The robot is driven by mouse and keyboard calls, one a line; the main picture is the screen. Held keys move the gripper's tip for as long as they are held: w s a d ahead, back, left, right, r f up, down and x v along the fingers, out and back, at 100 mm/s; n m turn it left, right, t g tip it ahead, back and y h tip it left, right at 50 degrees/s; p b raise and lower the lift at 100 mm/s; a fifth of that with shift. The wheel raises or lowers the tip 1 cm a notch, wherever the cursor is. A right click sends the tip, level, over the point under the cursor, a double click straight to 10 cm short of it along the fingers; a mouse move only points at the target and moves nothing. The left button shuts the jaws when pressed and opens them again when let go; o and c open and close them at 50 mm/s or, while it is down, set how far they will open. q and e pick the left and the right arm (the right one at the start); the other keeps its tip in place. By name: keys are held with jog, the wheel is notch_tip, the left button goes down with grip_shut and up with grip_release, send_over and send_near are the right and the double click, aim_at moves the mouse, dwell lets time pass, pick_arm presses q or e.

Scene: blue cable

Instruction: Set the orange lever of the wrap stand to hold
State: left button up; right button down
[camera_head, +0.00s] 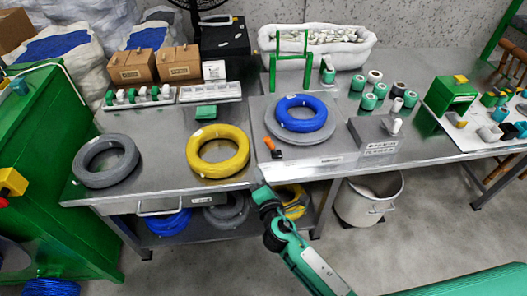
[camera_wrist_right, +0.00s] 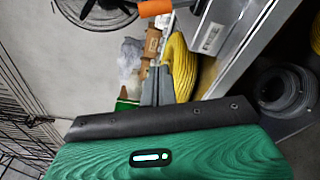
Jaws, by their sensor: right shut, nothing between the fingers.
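The wrap stand (camera_head: 267,117) is a grey plate with a round grey turntable at the middle of the bench. A blue cable coil (camera_head: 301,113) lies on the turntable. The orange lever (camera_head: 269,143) sits at the stand's front left, on a small black mount. Its orange end also shows at the top of the right wrist view (camera_wrist_right: 156,8). My right gripper (camera_head: 259,179) is at the bench's front edge, nearer than the lever and apart from it. Its grey fingers (camera_wrist_right: 157,87) are shut and empty. The lever's setting marks cannot be read. My left gripper is not in view.
A yellow coil (camera_head: 217,151) lies left of the stand, with a grey coil (camera_head: 106,161) farther left. A grey block with a white roll (camera_head: 376,136) is to the right. A green frame (camera_head: 291,64) rises behind the turntable. The bench front between the coils is clear.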

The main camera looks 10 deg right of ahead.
aim_at(272, 146)
jog(key=shift+w, duration=0.1)
